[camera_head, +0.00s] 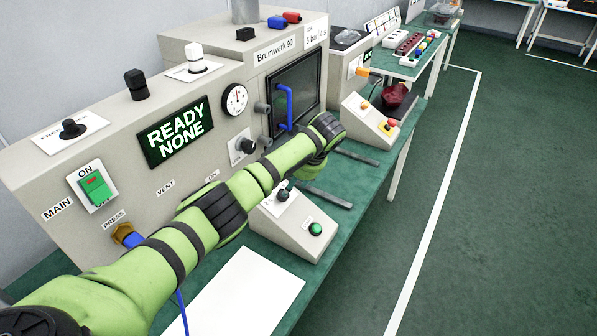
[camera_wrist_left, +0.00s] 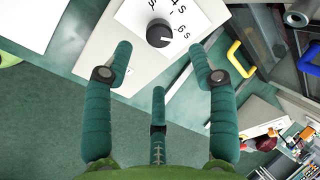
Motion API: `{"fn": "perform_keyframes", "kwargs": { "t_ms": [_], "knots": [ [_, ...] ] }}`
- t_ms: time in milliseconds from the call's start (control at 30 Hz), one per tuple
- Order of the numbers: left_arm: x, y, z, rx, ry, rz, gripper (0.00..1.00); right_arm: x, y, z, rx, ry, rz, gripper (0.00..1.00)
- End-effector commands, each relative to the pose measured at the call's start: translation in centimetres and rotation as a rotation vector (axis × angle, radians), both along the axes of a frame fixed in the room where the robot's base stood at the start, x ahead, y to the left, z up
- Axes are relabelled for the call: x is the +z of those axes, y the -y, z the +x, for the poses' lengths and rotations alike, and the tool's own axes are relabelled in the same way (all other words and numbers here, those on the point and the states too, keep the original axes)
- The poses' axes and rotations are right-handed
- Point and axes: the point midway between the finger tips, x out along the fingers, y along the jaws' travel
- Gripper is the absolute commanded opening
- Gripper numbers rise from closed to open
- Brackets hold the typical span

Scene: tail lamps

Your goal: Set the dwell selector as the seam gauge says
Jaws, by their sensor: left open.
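The dwell selector is a dark round knob (camera_wrist_left: 160,33) on a white plate with marks including 4 s and 6 s, in the left wrist view. A pale line shows on the knob; I cannot tell which mark it meets. In the head view its sloped box (camera_head: 290,228) stands on the bench, partly behind my left arm. My left gripper (camera_wrist_left: 162,50) is open and empty, its teal fingers pointing towards the knob, apart from it as far as I can tell. A round dial (camera_head: 235,99) is on the machine front; its reading is too small. My right gripper is out of view.
The machine display (camera_head: 175,131) reads READY NONE. A green button (camera_head: 315,229) is on the selector box. A blue handle (camera_head: 285,107) is on the machine door. A white sheet (camera_head: 245,292) lies on the bench in front. Another sloped box (camera_head: 370,120) stands farther along.

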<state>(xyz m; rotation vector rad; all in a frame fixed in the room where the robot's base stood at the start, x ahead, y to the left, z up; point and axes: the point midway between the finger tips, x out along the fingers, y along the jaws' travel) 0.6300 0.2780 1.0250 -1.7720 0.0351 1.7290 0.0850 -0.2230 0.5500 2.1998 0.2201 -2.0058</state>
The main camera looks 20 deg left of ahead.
Motion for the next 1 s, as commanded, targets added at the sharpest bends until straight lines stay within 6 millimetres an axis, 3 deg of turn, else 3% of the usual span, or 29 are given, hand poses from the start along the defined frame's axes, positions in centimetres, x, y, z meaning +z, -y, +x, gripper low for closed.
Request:
{"fn": "perform_keyframes", "kwargs": {
  "t_ms": [100, 300, 1000],
  "knots": [
    [2.1, 1.0, -0.2, -0.003, 0.003, -0.001, 0.58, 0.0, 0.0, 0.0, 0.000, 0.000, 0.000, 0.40],
    [4.2, 1.9, -0.5, -0.001, 0.001, 0.000, 0.58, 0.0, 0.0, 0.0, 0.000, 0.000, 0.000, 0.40],
    [4.5, 2.1, -0.6, -0.001, 0.000, 0.001, 0.58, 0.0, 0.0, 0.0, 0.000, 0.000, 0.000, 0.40]
  ]
}}
